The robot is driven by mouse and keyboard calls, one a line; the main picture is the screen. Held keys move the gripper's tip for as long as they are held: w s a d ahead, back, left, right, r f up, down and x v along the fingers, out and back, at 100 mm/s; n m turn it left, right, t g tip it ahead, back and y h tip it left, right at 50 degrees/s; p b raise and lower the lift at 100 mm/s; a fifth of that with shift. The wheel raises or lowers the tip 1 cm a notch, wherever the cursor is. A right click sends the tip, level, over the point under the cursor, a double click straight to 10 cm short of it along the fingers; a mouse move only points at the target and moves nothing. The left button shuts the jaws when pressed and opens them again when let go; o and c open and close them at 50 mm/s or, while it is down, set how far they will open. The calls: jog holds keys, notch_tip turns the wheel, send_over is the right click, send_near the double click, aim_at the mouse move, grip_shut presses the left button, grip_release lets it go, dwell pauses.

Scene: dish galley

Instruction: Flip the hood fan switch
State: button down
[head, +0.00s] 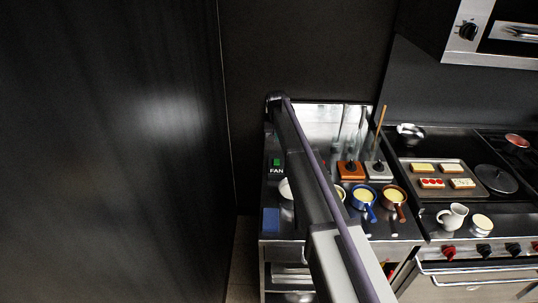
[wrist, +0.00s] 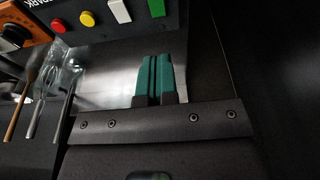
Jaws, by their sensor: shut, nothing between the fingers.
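The hood fan switch (head: 277,162) is a small green rocker above a white FAN label, just left of my arm in the head view. My gripper (wrist: 161,60) has teal fingers, shut together and empty. In the wrist view the fingertips point at the panel, a little below the green rocker, with a gap between.
A white rocker (wrist: 119,10), a yellow button (wrist: 87,18), a red button (wrist: 55,25) and an orange dial unit (wrist: 14,38) sit left of the green rocker. Utensils (wrist: 36,95) hang at left. Blue (head: 364,196) and brown pots and a tray (head: 447,166) stand to the right.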

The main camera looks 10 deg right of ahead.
jog(key=b, duration=1.1)
send_over(277, 163)
jog(key=x, duration=0.3)
jog(key=s+x, duration=0.1)
jog(key=x, duration=0.3)
jog(key=s+x, duration=0.1)
jog(key=x, duration=0.3)
jog(key=shift+a+f, duration=0.15)
jog(key=shift+a, duration=0.05)
jog(key=f+b, duration=0.2)
jog(key=b, duration=0.1)
jog(key=shift+s+f, duration=0.3)
jog(key=shift+s, duration=0.05)
jog(key=shift+r, duration=0.1)
jog(key=shift+a, duration=0.15)
